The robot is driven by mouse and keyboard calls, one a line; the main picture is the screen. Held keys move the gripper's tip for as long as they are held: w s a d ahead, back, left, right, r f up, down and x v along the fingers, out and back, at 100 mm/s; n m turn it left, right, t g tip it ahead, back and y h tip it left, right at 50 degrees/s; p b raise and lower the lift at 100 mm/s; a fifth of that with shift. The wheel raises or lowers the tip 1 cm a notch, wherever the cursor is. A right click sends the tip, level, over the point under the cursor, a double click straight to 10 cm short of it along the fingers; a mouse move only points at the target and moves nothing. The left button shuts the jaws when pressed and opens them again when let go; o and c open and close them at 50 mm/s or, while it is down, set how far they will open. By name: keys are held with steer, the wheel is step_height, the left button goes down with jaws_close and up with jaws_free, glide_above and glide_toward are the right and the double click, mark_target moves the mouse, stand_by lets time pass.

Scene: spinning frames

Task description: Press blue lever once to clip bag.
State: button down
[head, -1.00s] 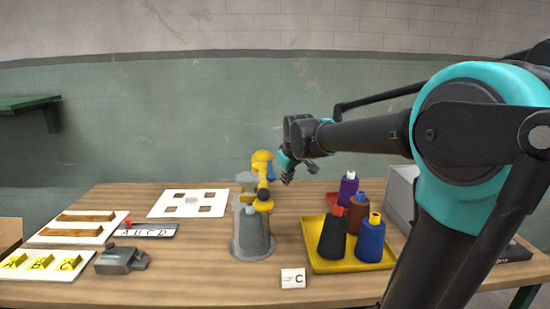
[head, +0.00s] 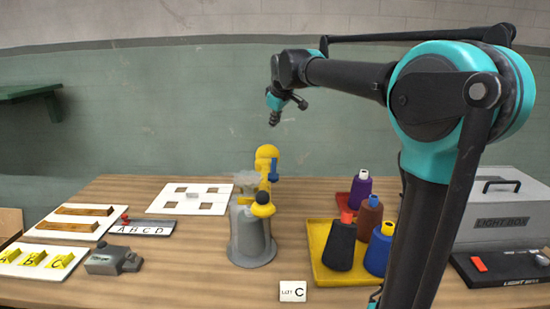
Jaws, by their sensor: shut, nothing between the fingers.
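The blue lever (head: 274,168) stands at the right side of a yellow clipping device (head: 266,153), near the middle of the table. The device rises behind a grey tapered body (head: 252,240) on a round base, which may be the bag or its stand; I cannot tell which. A pale translucent block (head: 247,181) sits at its upper left, and a yellow part with a dark knob (head: 263,198) is at its front. My gripper (head: 274,121) is shut and empty, pointing down in the air above the yellow device, apart from the lever.
A yellow tray (head: 318,262) with several thread cones stands at the right, beside a light box (head: 500,215). A lot C card (head: 293,291) lies in front. Letter boards and a grey metal block (head: 113,259) are at the left. A white board (head: 160,205) lies behind.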

steer(key=shift+s+f, duration=0.25)
steer(key=shift+f, duration=1.2)
steer(key=shift+s+f, duration=0.3)
steer(key=shift+f, duration=1.15)
steer(key=shift+s+f, duration=0.25)
steer(key=shift+f, duration=1.2)
steer(key=shift+f, duration=0.2)
steer(key=shift+f, duration=0.2)
steer(key=shift+f, duration=0.15)
steer(key=shift+s+f, duration=0.35)
steer(key=shift+f, duration=0.25)
steer(key=shift+f, duration=0.4)
steer(key=shift+w+r, duration=0.2)
steer(key=shift+r, duration=1.2)
